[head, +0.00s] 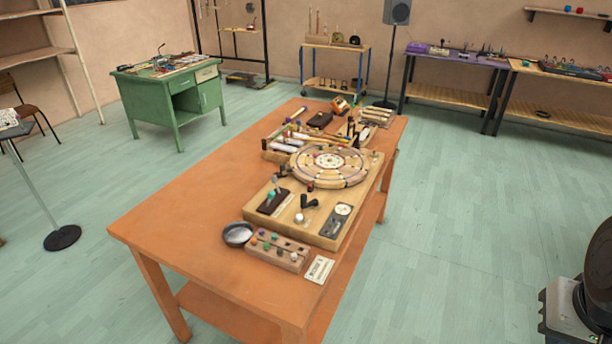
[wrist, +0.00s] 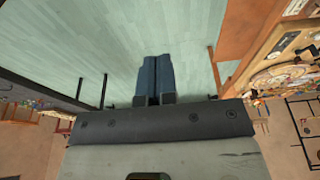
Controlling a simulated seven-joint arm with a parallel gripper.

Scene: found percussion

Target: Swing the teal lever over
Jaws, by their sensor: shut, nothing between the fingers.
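The teal lever (head: 271,195) is small in the head view. It stands on a dark plate at the left part of a wooden board (head: 325,222) on the orange table; its exact tilt is too small to tell. My gripper (wrist: 154,80) shows only in the wrist view. Its two blue-grey fingers are together and empty, with floor behind them, away from the board. Part of the board (wrist: 305,55) shows at the right edge of the wrist view; the lever cannot be made out there.
The board also carries a round wooden disc (head: 329,166), a black lever (head: 309,201) and a dial plate (head: 341,220). A dark bowl (head: 238,234) and a block with coloured pegs (head: 276,251) stand in front. The left part of the orange table (head: 180,222) is bare.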

